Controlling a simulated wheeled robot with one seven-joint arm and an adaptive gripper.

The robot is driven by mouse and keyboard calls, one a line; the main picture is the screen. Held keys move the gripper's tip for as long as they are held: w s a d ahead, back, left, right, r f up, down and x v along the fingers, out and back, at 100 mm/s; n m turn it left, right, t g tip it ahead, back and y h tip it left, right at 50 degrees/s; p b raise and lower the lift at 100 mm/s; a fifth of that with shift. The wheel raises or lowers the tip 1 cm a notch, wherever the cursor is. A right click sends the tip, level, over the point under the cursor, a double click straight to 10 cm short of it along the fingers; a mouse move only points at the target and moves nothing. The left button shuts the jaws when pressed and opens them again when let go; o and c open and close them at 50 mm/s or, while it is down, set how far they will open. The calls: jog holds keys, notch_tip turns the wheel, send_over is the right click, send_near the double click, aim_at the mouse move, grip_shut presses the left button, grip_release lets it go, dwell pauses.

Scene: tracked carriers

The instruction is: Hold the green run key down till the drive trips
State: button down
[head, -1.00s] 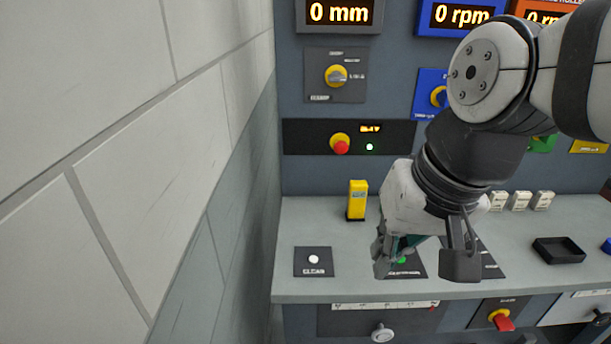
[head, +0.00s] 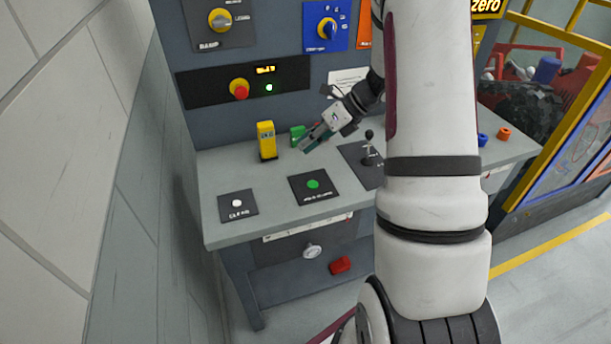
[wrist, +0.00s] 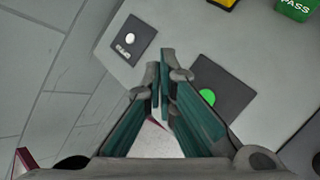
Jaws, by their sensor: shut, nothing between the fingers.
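The green run key (head: 312,184) is a round button on a dark square plate on the grey console top. It also shows in the wrist view (wrist: 207,97), just right of my fingers. My gripper (head: 305,146) is shut and empty. In the head view its tips appear above and behind the key's plate, pointing down and left. In the wrist view the closed fingertips (wrist: 163,60) lie left of the key, between its plate and the CLEAR plate.
A white CLEAR button (head: 237,203) sits left of the key. A yellow block (head: 266,140) and a green PASS block (head: 298,132) stand behind. A black-knobbed lever (head: 368,150) is to the right. A red stop button (head: 239,89) is on the back panel. A wall bounds the left.

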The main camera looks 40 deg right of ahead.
aim_at(314, 182)
jog(key=shift+w+d+f+m+t, duration=0.1)
jog(key=shift+d+f+m+t, duration=0.2)
jog(key=shift+d+f+m, duration=0.9)
jog(key=shift+f+b, duration=2.35)
jog(key=shift+f, duration=2)
jog(key=shift+f, duration=0.1)
jog(key=shift+f+b, duration=0.3)
